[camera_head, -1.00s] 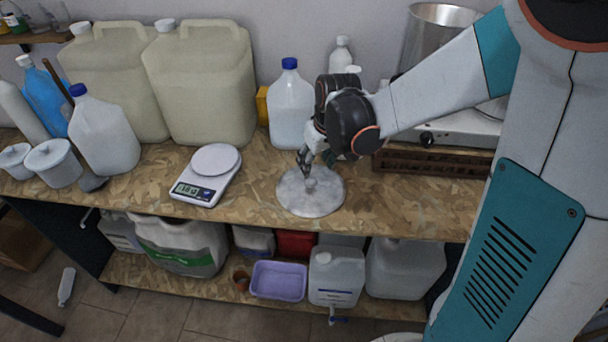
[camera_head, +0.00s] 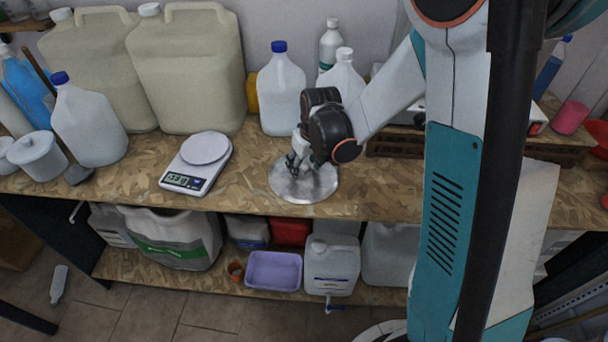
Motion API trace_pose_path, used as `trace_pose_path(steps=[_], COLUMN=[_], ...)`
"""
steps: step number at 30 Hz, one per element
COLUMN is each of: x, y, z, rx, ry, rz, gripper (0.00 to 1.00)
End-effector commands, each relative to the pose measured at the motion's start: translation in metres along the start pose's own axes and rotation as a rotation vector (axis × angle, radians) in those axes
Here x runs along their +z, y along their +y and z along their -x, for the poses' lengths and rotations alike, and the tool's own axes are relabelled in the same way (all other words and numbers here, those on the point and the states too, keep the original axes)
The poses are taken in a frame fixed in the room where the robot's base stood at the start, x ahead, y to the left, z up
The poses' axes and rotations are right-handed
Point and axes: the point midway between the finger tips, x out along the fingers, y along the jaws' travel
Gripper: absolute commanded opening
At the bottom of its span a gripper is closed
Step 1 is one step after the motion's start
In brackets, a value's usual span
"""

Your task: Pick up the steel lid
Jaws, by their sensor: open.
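The steel lid (camera_head: 314,188) is a round, flat, shiny disc lying on the wooden bench top, near the front edge. My gripper (camera_head: 298,167) is over the lid's middle and back part, with its fingers pointing down. The jaws are open. The lid's knob is hard to make out behind the fingers, and I cannot tell whether the fingers touch it.
A white scale (camera_head: 197,163) stands left of the lid. A blue-capped bottle (camera_head: 281,92) and a white bottle (camera_head: 343,77) stand behind my gripper. Large beige canisters (camera_head: 188,72) fill the back left. A purple tub (camera_head: 274,271) is on the shelf below.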

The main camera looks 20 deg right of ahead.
Motion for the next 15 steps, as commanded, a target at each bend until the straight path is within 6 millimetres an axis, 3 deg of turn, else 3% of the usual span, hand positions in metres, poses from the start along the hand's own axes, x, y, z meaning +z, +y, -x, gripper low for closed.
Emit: trace_pose_path(steps=[2, 8, 15], x=[0.0000, -0.0001, -0.0001], y=[0.0000, 0.0000, 0.0000], z=[0.0003, 0.0004, 0.0006], rx=[0.000, 0.000, 0.000], ry=[0.000, 0.000, 0.000], rz=[0.000, 0.000, 0.000], gripper=[0.49, 0.03, 0.00])
